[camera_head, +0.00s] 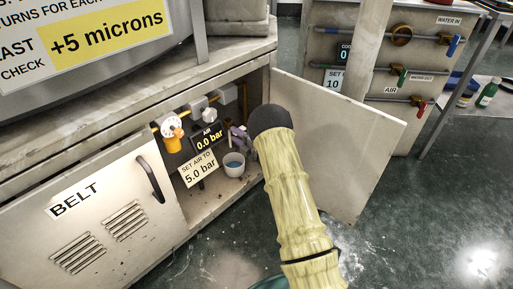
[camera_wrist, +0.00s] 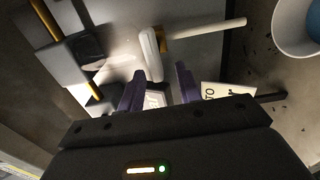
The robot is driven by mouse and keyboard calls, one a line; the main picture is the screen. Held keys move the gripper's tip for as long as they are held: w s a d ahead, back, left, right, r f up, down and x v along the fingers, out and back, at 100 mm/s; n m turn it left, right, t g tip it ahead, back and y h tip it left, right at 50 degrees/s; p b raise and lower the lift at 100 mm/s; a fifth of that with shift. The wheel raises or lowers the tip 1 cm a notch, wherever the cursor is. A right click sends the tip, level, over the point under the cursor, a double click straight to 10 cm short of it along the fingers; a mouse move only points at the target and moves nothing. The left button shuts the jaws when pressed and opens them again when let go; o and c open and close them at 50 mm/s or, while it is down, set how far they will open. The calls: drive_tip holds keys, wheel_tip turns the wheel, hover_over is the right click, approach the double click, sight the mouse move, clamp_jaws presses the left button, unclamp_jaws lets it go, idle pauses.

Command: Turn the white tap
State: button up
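A white tap (camera_wrist: 150,53) shows in the wrist view as a slim white lever beside a brass fitting. A pale pipe runs right from that fitting. My gripper (camera_wrist: 159,72) has two purple fingers standing apart, with nothing held between them. The lever's near end lies just ahead of the gap between the fingertips; I cannot tell whether it touches. In the head view my gripper (camera_head: 238,136) is inside the open cabinet, right of the air display (camera_head: 208,140), which reads 0.0 bar.
A sign (camera_head: 198,170) reads "SET AIR TO 5.0 bar". A cup (camera_head: 234,165) stands on the cabinet floor. The open door (camera_head: 345,140) is right of my arm; the BELT door (camera_head: 90,220) is left.

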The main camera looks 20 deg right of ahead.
drive_tip(key=p+v, duration=0.6)
drive_tip(key=v, duration=1)
drive_tip(key=shift+d, duration=0.1)
